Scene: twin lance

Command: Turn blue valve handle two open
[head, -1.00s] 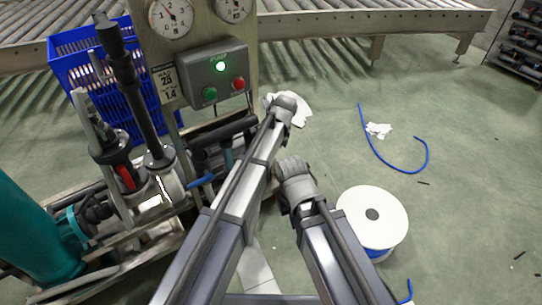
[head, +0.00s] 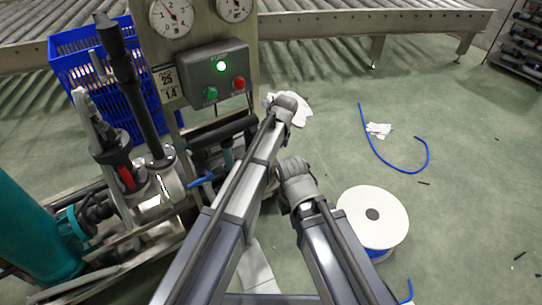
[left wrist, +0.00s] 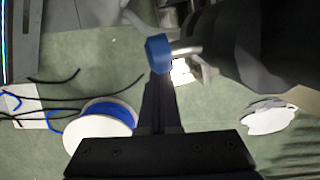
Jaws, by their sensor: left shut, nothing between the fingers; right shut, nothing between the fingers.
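A blue valve handle (head: 202,181) shows low on the skid in the head view, just left of my arm links. In the left wrist view, a blue grip (left wrist: 158,53) on a bent metal stem stands right at the tips of my left gripper (left wrist: 159,76). The left fingers are shut with nothing between them; I cannot tell whether they touch the grip. I cannot tell which number this handle has. In the head view my arm links cover the area right of the handle, and I cannot make out the fingers of either gripper there.
A control box (head: 217,76) with a lit green lamp and gauges stands above the handle. A black lever (head: 133,90) and a teal pump body (head: 32,230) stand left. A blue crate (head: 75,50) is behind. A cable spool (head: 373,217) lies right on mostly open floor.

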